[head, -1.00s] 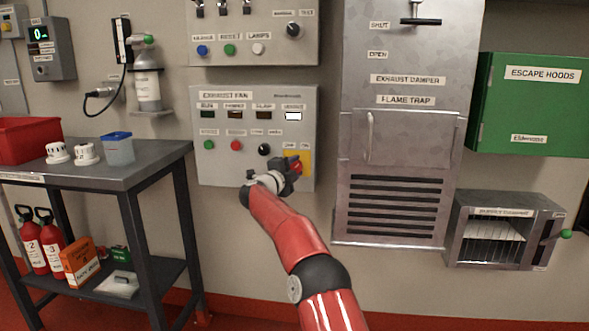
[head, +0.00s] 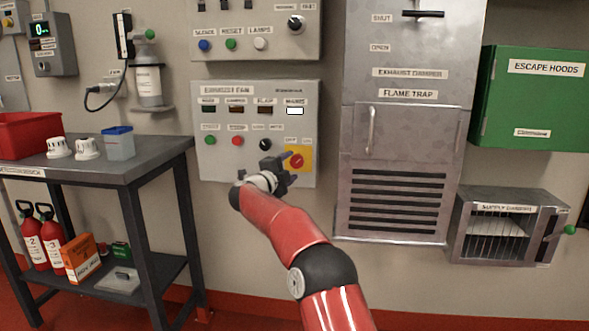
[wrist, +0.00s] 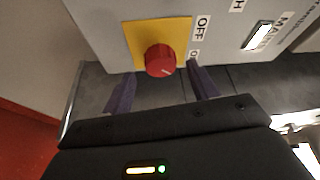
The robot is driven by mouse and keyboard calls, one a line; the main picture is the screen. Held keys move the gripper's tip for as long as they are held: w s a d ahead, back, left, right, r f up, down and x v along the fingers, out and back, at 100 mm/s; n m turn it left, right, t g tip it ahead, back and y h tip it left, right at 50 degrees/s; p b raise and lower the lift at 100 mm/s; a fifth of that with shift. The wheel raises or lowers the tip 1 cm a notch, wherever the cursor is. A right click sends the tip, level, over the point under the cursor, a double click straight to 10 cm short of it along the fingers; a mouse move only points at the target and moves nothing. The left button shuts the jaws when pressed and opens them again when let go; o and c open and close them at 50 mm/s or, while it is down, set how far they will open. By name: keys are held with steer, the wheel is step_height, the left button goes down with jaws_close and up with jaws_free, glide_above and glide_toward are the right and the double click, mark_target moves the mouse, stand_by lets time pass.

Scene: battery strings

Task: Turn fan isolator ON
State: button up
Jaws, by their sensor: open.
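The fan isolator is a red round knob (head: 297,160) on a yellow plate (head: 305,153) at the lower right of the grey exhaust fan panel (head: 220,165). In the wrist view the red knob (wrist: 160,60) stands beyond and between my fingertips, with OFF readable beside its yellow plate (wrist: 140,35). The other label is partly cut off by a finger. My gripper (head: 284,168) is just lower left of the knob in the head view. Its two fingers (wrist: 160,80) are open and empty, with no clear contact on the knob.
The panel also carries green, red and black controls (head: 238,141) and a lit white indicator (head: 295,111). The metal flame trap cabinet (head: 400,215) stands close on the right. A dark bench (head: 160,165) with containers is at left.

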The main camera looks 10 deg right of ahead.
steer(key=v, duration=0.3)
steer(key=shift+s+a+b, duration=0.2)
steer(key=shift+s+b, duration=0.05)
steer(key=shift+b, duration=0.05)
steer(key=s+a+r+n+t+y, duration=0.35)
steer(key=r+n+y, duration=0.2)
steer(key=r, duration=0.35)
steer(key=s+a+r+n+y, duration=0.2)
steer(key=s+a+n+y, duration=0.1)
steer(key=s+n+y, duration=0.65)
steer(key=s+d+f+n+g+h, duration=0.1)
steer(key=s+d+f+n+g, duration=0.2)
steer(key=s+f, duration=0.5)
steer(key=s+d+f+n+g+h, duration=0.1)
steer(key=s+d+f+n+g, duration=0.2)
steer(key=s, duration=1.6)
steer(key=s+d+f+n+g+h, duration=0.1)
steer(key=s+d+f+n+g, duration=0.2)
steer(key=s+f, duration=1)
steer(key=s+d+g, duration=0.1)
steer(key=d+g, duration=0.1)
steer(key=g, duration=0.1)
steer(key=shift+d+f, duration=0.3)
steer(key=shift+d, duration=0.1)
